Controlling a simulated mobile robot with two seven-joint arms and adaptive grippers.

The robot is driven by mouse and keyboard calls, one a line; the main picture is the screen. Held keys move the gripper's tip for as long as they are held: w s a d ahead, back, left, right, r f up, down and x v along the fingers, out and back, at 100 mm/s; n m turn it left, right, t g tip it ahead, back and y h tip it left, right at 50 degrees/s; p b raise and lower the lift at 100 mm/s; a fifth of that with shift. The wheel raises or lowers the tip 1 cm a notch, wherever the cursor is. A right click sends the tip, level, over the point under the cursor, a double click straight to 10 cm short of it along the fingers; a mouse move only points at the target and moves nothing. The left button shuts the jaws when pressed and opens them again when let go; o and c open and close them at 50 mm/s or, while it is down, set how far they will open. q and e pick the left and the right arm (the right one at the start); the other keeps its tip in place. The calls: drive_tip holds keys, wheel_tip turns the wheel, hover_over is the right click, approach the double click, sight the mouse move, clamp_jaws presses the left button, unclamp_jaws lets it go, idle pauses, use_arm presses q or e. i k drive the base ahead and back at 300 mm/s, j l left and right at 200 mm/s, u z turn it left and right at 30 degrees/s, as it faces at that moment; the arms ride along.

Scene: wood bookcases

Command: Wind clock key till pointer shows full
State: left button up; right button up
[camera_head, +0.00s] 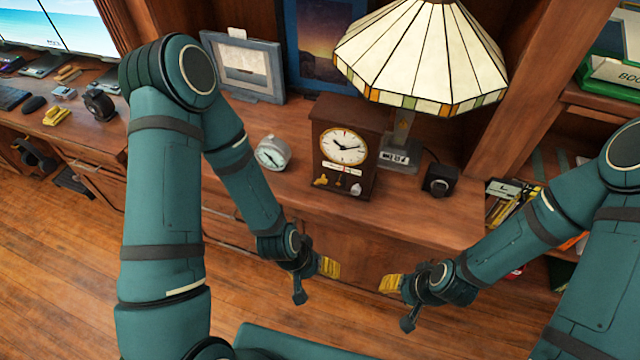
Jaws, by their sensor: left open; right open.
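A dark wood mantel clock (340,118) stands upright on the wooden desk with a round white dial facing me. Below the dial are a small red and white pointer strip (341,168) and small brass parts; one near the middle looks like the key (338,182), but it is too small to tell for sure. My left gripper (328,267) has yellow finger pads and hangs in front of the desk edge, below the clock. My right gripper (391,284) is in front of the desk, lower and right of the clock. Both are open, empty and apart from the clock.
A picture frame (245,66) leans behind. The desk front before the clock is clear.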

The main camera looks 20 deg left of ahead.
sight(322, 181)
drive_tip(key=k+j+z, duration=0.35)
drive_tip(key=j, duration=0.15)
drive_tip(key=k+j+z, duration=0.2)
drive_tip(key=j+z, duration=0.15)
drive_tip(key=j, duration=0.1)
